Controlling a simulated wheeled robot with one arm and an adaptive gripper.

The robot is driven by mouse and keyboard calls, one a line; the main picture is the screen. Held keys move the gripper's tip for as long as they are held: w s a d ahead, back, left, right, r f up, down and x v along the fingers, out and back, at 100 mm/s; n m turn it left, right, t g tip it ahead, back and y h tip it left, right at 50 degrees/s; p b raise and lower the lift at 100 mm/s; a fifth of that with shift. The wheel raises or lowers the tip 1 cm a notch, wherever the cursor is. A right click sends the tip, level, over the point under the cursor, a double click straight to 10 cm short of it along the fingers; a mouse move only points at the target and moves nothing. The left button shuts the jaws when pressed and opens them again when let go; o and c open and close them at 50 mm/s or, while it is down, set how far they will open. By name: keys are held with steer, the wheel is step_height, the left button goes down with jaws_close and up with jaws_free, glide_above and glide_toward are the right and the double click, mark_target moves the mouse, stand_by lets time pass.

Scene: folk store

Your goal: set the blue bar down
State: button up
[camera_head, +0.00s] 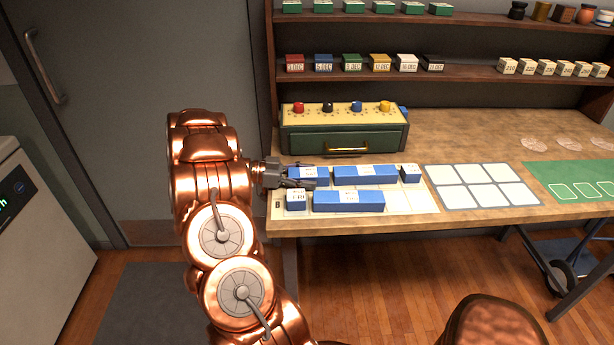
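Several blue pieces with white labelled tops lie on or over a pale sheet (423,203) at the left of the wooden table. In the back row are a blue bar (318,173) at the left, a longer blue bar (365,176) and a small blue block (411,174). In the front row are a small blue block (296,203) and a long blue bar (348,204). My gripper (300,182) reaches in from the left at the left end of the back-left bar, whose end it partly hides. Whether its fingers are shut on that bar, and whether the bar touches the sheet, I cannot tell.
A green drawer box (345,138) with coloured knobs stands just behind the blue pieces. A card with pale squares (481,186) and a green mat (575,178) lie to the right. Shelves (480,73) with small labelled blocks rise behind.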

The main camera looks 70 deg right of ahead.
steer(key=shift+o, duration=0.8)
steer(key=v, duration=0.2)
steer(key=shift+w+a+b, duration=0.1)
steer(key=shift+w+b, duration=0.15)
steer(key=shift+b, duration=0.15)
steer(key=shift+b+v, duration=0.45)
steer(key=shift+v, duration=2.15)
